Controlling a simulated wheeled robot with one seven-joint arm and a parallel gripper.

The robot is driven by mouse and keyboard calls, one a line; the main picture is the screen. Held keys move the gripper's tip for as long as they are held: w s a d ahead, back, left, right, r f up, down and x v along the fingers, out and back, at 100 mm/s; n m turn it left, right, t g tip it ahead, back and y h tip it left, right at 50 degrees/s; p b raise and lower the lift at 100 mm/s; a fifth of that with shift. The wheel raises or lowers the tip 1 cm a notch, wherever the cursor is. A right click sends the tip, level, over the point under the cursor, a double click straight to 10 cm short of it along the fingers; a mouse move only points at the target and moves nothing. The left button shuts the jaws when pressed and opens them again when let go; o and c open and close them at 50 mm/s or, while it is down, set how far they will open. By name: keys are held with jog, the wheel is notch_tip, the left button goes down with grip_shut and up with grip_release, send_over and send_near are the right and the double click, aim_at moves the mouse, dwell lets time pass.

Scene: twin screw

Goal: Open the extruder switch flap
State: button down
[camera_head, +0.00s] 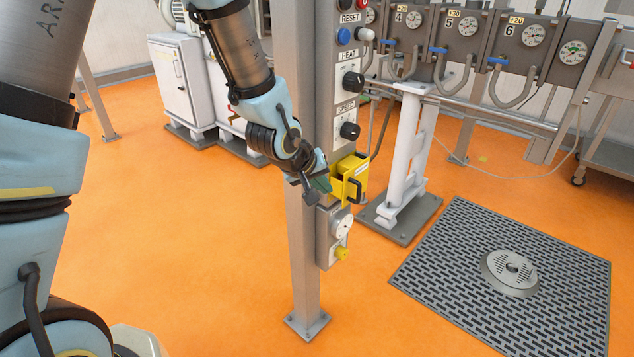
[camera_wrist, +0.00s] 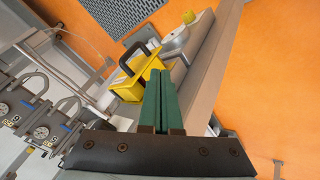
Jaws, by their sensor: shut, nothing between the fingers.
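The yellow switch box with its flap (camera_head: 352,172) is fixed to the side of the grey control post, below the SPEED knob. It also shows in the wrist view (camera_wrist: 127,88), with a dark loop-shaped handle (camera_wrist: 134,57) on it. My gripper (camera_head: 322,184) is just left of the yellow box in the head view. In the wrist view the green fingers (camera_wrist: 160,75) lie together with nothing between them, and their tips overlap the box's edge in the picture. I cannot tell whether they touch it. How far the flap stands open is unclear.
The grey post (camera_head: 302,260) stands on the orange floor. Black HEAT and SPEED knobs (camera_head: 350,130) are above the box; a lower box with a dial and yellow knob (camera_head: 341,253) is below. A white stand (camera_head: 408,160) is behind, and a floor grate (camera_head: 450,270) lies right.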

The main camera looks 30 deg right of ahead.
aim_at(348, 192)
jog(key=d+f, duration=0.1)
jog(key=d, duration=0.1)
jog(key=d+f+p, duration=0.1)
jog(key=d+f, duration=0.2)
jog(key=d, duration=0.1)
jog(key=shift+d+f+p, duration=0.1)
jog(key=shift+f+p, duration=0.05)
jog(key=shift+p, duration=0.15)
jog(key=shift+s+d+f, duration=0.1)
jog(key=shift+d, duration=0.4)
jog(key=shift+s, duration=0.1)
